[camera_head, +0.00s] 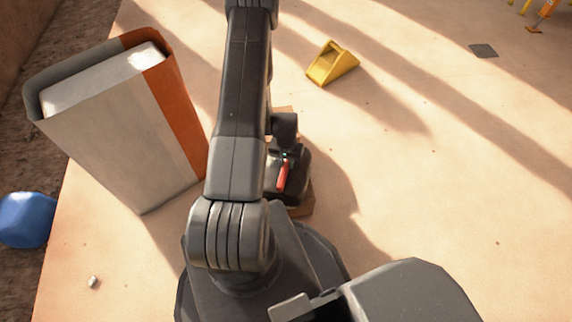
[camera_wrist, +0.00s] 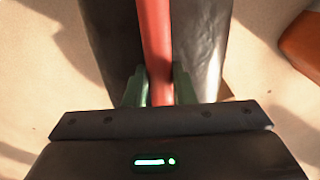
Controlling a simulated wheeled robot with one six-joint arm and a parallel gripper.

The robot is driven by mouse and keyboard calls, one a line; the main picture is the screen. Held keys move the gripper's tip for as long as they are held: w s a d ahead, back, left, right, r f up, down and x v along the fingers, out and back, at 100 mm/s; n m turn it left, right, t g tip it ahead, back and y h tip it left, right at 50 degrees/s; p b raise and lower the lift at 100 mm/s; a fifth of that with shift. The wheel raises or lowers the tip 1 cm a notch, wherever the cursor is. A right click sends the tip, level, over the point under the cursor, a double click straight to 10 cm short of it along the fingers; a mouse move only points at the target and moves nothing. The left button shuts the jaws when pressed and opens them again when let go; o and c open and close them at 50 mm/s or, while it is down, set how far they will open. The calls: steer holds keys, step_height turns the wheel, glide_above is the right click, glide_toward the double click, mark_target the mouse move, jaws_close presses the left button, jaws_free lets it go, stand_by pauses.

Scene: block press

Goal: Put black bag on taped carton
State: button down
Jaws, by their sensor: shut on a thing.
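The black bag (camera_head: 296,180) with a red handle (camera_head: 283,174) is right of my arm in the head view. In the wrist view the dark bag (camera_wrist: 205,45) fills the top middle, the red handle (camera_wrist: 156,40) running down between the fingers. My gripper (camera_wrist: 159,88) is shut on the handle, a green finger on each side. Brown edges of the taped carton (camera_head: 304,209) show below and above the bag in the head view; the bag covers most of it. A small tan corner also shows in the wrist view (camera_wrist: 226,91). I cannot tell whether bag and carton touch.
A large grey, white and orange book-like block (camera_head: 115,130) stands to the left of my arm. A yellow wedge-shaped thing (camera_head: 332,64) lies beyond the bag. A blue object (camera_head: 26,219) is at the far left. The sandy floor to the right is mostly clear.

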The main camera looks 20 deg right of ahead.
steer(key=shift+f, duration=0.5)
steer(key=shift+f, duration=0.2)
steer(key=c, duration=1.2)
jaws_free()
steer(key=shift+r, duration=0.1)
step_height(320, 180, up, 12)
steer(key=p, duration=0.3)
steer(key=shift+r, duration=0.1)
